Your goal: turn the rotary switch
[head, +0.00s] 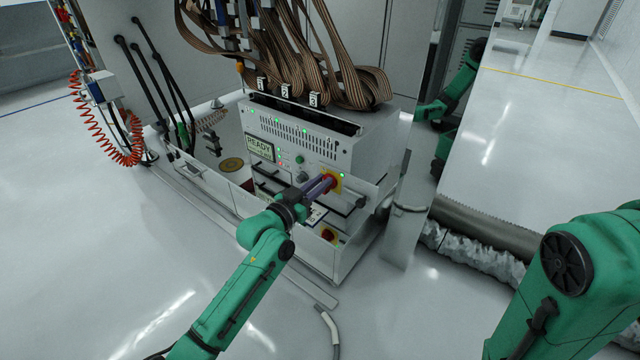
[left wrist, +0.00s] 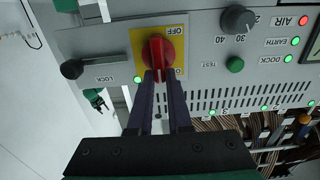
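The rotary switch (left wrist: 154,46) is a red knob on a yellow plate (left wrist: 139,38) with OFF lettering, on the grey test handler's front panel. In the head view, red and yellow parts of the switch (head: 333,178) show beyond my fingers. My left gripper (left wrist: 163,74) has its two dark purple fingers at the knob, one on each side of its handle, with a narrow gap filled by red at the tips. It looks shut on the handle. In the head view the left gripper (head: 326,182) reaches the panel from the front. My right gripper is out of view.
Beside the switch are a black LOCK lever (left wrist: 72,69), a green TEST button (left wrist: 235,64) and a numbered black dial (left wrist: 237,18). A READY display (head: 259,147) is on the panel. Brown ribbon cables (head: 290,50) hang above. A black handle bar runs across the front below the panel.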

